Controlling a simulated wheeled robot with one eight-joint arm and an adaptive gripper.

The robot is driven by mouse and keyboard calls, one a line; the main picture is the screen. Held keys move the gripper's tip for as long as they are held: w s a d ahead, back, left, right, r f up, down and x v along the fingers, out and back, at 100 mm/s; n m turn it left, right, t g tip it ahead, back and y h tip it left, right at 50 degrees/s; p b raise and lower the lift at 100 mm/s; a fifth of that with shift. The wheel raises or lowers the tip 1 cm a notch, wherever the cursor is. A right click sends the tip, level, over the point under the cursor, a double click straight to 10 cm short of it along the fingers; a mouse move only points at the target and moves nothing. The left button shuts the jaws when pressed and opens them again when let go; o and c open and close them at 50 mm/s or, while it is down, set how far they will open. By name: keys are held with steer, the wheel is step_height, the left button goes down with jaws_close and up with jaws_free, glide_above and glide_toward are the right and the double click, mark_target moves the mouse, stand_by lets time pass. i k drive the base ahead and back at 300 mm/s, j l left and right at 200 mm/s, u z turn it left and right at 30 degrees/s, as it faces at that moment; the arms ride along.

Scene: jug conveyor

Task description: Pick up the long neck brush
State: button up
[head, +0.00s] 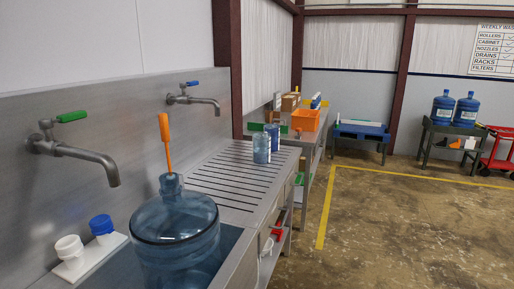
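The long neck brush shows as an orange handle (164,130) standing nearly upright out of the neck of a large clear blue jug (177,225). The handle's thick grip is at the top and a thinner orange shaft runs down into the jug mouth. The brush's lower end inside the jug is hard to make out. The jug stands upright in the near part of the steel sink (235,262). My gripper is not in view.
Two taps, one with a green lever (72,116) and one with a blue lever (192,83), jut from the wall. White and blue caps (101,225) sit on a white strip at left. Small bottles (262,148) stand on the ribbed drainboard (225,180). Open floor (400,230) lies right.

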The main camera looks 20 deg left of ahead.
mark_target(163, 120)
steer(key=i+l, duration=0.1)
steer(key=i, duration=0.45)
steer(key=i+u, duration=0.1)
steer(key=i, duration=0.5)
steer(key=i+l, duration=0.2)
steer(key=i, duration=0.35)
steer(key=u, duration=0.05)
